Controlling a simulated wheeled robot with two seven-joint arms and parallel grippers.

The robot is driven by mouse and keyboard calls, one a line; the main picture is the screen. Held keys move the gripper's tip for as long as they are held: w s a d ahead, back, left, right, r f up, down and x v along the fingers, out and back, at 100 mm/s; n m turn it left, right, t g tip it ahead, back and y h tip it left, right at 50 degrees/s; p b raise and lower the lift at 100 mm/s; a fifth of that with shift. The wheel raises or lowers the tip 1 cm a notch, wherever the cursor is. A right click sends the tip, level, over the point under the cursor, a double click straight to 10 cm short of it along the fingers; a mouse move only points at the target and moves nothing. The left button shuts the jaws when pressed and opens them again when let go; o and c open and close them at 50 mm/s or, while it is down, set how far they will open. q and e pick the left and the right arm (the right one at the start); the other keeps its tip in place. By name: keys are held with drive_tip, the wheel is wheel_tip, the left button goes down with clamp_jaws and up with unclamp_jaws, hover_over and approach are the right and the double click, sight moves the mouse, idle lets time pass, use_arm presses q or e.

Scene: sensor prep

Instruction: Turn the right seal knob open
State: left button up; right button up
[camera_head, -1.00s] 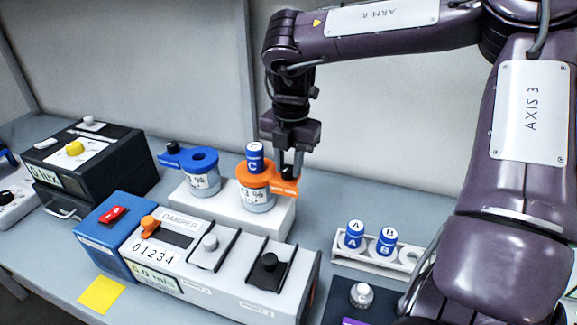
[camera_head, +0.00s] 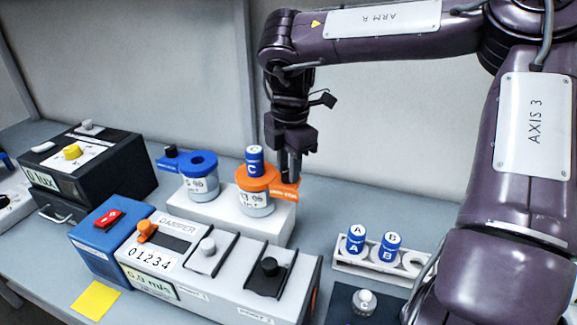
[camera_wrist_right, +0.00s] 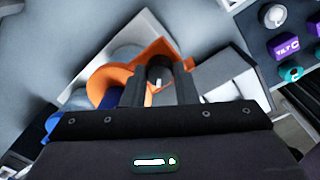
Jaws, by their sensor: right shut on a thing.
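The right seal is an orange ring (camera_head: 257,177) on a white cup, with a tab reaching right. A blue cylinder marked C (camera_head: 254,160) stands in the ring. My right gripper (camera_head: 290,178) points down over the tab. In the right wrist view my gripper (camera_wrist_right: 160,88) has its two fingers around a small dark knob (camera_wrist_right: 158,72) on the orange tab. It is shut on this knob, which the fingers largely hide in the head view. The other cup has a blue ring (camera_head: 195,163) with a black knob (camera_head: 171,151). My left gripper is not in view.
Both cups stand on a white block (camera_head: 215,217). In front is the damper unit (camera_head: 160,258) with knobs. A white rack (camera_head: 345,260) with cylinders A and B stands at right. A black box (camera_head: 120,165) is at left. Bare bench lies behind the rack.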

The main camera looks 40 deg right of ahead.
drive_tip(key=shift+r, duration=0.1)
drive_tip(key=o, duration=1)
wheel_tip(320, 180, up, 8)
drive_tip(key=shift+s+f, duration=0.15)
drive_tip(key=shift+f, duration=0.1)
idle(0.4)
